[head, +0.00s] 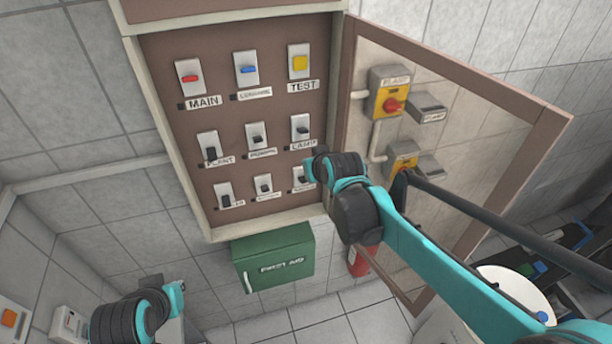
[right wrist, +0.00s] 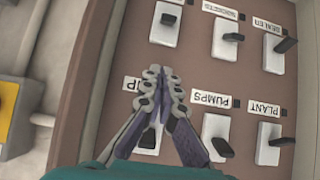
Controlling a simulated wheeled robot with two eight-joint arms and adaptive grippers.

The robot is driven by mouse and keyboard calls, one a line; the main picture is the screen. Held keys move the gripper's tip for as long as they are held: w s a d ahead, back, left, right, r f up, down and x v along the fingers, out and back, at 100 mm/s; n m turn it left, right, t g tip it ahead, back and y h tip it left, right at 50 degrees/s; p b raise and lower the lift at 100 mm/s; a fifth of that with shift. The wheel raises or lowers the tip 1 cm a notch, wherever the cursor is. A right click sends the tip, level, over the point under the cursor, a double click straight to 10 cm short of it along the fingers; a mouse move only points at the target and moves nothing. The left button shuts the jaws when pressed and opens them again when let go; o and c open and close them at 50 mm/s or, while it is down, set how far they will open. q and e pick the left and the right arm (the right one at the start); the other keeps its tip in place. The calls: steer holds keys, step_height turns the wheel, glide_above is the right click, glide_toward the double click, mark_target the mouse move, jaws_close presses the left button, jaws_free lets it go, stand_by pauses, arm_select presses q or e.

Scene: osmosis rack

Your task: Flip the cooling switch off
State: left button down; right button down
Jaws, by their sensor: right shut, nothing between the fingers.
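The switch panel (head: 225,125) holds rows of switches. No label clearly reads as cooling; the bottom-row labels are too blurred in the head view. The bottom-right switch (head: 300,176) is partly covered by my right gripper (head: 311,168). In the right wrist view, which is upside down, this switch (right wrist: 166,26) shows a dark lever, with its label out of frame. My right gripper (right wrist: 158,74) is shut and empty, its tips between that switch and the mostly hidden lamp switch (right wrist: 150,138). I cannot tell whether it touches anything. My left arm's end (head: 150,305) is low at left, fingers unclear.
The brown-framed glass door (head: 548,130) stands open on the right, behind my right arm. Yellow plant boxes (head: 390,93) show through it. A green first aid box (head: 272,258) hangs below the panel. Pumps (right wrist: 214,138) and plant (right wrist: 268,145) switches are near the right gripper.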

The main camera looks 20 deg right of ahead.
mark_target(300, 162)
steer(key=x, duration=0.6)
steer(key=shift+w+f, duration=0.15)
steer(key=shift+w, duration=0.1)
steer(key=shift+s+f, duration=0.2)
steer(key=shift+f, duration=0.4)
steer(key=shift+s+f, duration=0.25)
steer(key=shift+f, duration=0.35)
steer(key=shift+s+f, duration=0.5)
steer(key=shift+f, duration=0.1)
steer(key=shift+w, duration=0.1)
steer(key=shift+f, duration=0.1)
